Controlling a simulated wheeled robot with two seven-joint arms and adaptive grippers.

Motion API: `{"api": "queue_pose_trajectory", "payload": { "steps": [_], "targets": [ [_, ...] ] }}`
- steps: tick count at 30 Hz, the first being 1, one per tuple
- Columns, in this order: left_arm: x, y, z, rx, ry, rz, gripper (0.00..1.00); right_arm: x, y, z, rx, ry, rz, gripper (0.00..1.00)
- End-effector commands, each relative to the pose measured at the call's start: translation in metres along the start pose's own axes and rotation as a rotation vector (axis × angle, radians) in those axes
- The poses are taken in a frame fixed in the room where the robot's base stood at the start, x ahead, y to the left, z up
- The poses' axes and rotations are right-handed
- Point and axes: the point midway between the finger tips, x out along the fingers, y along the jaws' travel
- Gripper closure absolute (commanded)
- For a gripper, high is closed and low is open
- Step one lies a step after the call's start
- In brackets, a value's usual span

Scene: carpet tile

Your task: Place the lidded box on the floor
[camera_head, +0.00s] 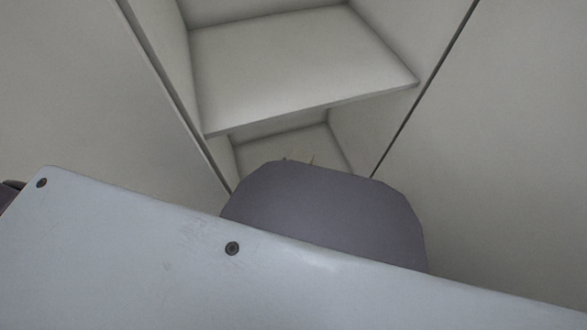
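A large flat pale blue-grey panel (130,255) with dark screws near its edge fills the bottom of the head view, very close to the camera. It looks like the lid of the lidded box, tilted down to the right; its sides and lower edge are hidden or out of frame. Neither gripper shows clearly. A small dark piece (12,188) peeks out behind the panel at the left edge; I cannot tell what it is. No floor clearly shows.
A pale cabinet with an empty shelf (300,70) stands ahead, with a lower compartment (290,150) under it. Large plain pale panels (70,90) flank it left and right (500,150). A rounded purple-grey form, likely my own body, blocks the view below.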

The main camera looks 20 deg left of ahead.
Motion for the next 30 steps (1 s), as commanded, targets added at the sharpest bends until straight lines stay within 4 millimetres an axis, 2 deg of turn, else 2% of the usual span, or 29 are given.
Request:
{"api": "queue_pose_trajectory", "payload": {
  "steps": [5, 6, 9, 25, 30],
  "targets": [
    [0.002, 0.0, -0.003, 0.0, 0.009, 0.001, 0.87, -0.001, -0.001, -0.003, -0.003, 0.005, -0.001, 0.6],
    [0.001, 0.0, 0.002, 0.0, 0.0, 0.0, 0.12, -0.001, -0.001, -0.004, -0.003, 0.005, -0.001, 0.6],
    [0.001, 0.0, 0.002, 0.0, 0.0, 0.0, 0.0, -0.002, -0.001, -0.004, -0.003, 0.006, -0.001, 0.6],
    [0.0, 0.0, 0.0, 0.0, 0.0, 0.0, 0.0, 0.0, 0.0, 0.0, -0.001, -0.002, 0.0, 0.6],
    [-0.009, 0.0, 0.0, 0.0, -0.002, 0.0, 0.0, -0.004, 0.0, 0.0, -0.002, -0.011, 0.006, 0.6]
  ]
}}
